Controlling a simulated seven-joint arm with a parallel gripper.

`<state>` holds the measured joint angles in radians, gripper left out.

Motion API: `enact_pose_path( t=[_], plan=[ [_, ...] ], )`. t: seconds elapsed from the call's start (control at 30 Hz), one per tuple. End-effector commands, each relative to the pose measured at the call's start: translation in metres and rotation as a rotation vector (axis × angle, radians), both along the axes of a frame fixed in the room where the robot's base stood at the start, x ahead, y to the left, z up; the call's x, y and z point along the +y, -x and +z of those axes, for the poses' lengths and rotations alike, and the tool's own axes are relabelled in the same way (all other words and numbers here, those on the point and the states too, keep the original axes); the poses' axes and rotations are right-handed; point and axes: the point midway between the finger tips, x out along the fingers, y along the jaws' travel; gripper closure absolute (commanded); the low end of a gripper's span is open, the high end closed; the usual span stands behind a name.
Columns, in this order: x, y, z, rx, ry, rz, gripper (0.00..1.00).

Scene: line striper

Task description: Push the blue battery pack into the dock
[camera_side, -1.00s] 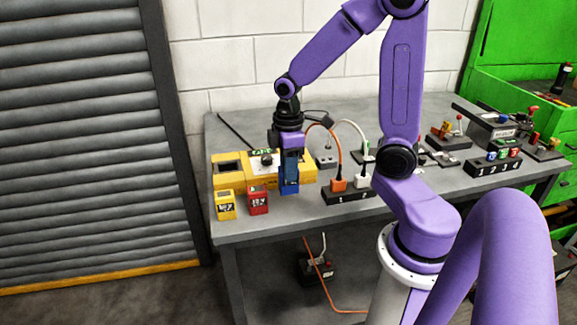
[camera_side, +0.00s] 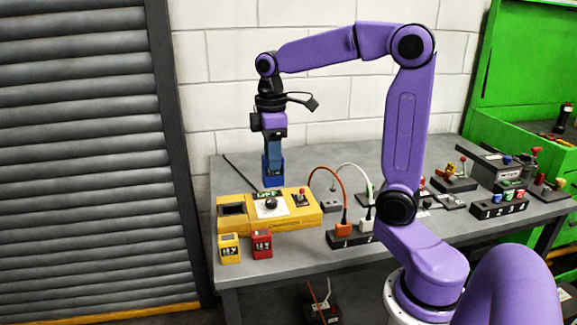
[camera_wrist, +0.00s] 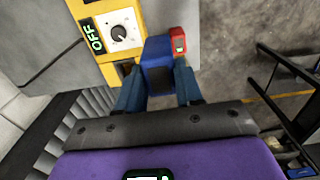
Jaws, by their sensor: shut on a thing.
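My gripper (camera_side: 272,158) points down, shut on the blue battery pack (camera_side: 272,175), and holds it in the air at the yellow machine, near its upper edge in the side view. The fingers and the pack are both blue, so their border is hard to see there. In the wrist view the pack (camera_wrist: 158,70) sits between the two fingers. The yellow machine (camera_side: 300,220) has a dark rectangular opening, the dock (camera_side: 233,209), at its left end. In the wrist view the machine (camera_wrist: 95,12) is above left of the pack, and the pack partly covers the opening (camera_wrist: 124,69).
A yellow pack (camera_side: 229,249) and a red pack (camera_side: 262,245) stand in front of the machine. The machine carries a black knob (camera_side: 270,204) and a red-topped lever (camera_side: 302,196). A socket strip (camera_side: 350,237) with orange and white plugs stands to the right.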

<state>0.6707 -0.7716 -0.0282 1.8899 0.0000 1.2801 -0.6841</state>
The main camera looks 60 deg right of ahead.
Motion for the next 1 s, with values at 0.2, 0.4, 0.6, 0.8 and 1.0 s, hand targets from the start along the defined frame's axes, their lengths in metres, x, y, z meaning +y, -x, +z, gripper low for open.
enact_pose_path(
  t=[0.2, 0.4, 0.6, 0.8, 1.0],
  plan=[
    [-0.001, -0.058, 0.003, 0.001, 0.000, 0.000, 0.91],
    [-0.004, -0.106, -0.002, 0.001, 0.000, 0.000, 0.91],
    [-0.007, -0.133, -0.008, 0.000, 0.000, 0.000, 0.91],
    [-0.009, -0.152, -0.013, -0.001, 0.000, 0.000, 0.91],
    [-0.009, -0.150, -0.040, 0.001, 0.000, 0.001, 0.91]
  ],
)
